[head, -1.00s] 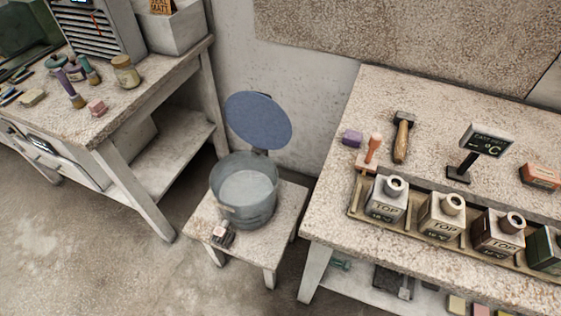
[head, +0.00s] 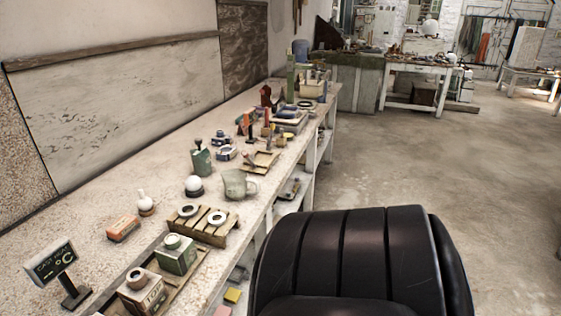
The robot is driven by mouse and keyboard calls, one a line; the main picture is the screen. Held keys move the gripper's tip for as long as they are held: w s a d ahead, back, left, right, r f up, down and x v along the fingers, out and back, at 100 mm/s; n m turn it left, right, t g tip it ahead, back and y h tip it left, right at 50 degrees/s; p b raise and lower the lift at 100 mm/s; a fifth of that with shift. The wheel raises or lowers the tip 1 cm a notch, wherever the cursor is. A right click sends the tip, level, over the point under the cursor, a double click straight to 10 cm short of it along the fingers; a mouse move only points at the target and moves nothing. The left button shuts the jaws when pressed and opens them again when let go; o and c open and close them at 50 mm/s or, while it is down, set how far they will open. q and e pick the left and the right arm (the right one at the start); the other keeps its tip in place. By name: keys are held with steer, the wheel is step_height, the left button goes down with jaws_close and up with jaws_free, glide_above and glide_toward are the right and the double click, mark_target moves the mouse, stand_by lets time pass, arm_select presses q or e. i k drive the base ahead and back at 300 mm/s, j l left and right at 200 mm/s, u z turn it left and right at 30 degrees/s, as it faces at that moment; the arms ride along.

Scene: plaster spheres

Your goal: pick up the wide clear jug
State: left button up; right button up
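The wide clear jug (head: 236,184) stands upright on the long speckled bench (head: 150,180), near its front edge in the middle of the head view. It is see-through and greyish, with its handle on the right side. A slatted wooden rack (head: 203,229) with pale rings on it is just in front of the jug. A white ball on a dark base (head: 194,186) is close to its left. Neither of my grippers is in view.
A black ribbed object (head: 350,255), like a padded chair back, fills the lower right beside the bench. Open floor (head: 420,160) lies to the right.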

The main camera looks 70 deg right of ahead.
mark_target(242, 186)
steer(key=z, duration=2.1)
steer(key=k+u, duration=0.15)
steer(key=u, duration=2.85)
steer(key=l+z, duration=0.1)
steer(key=z, duration=2.85)
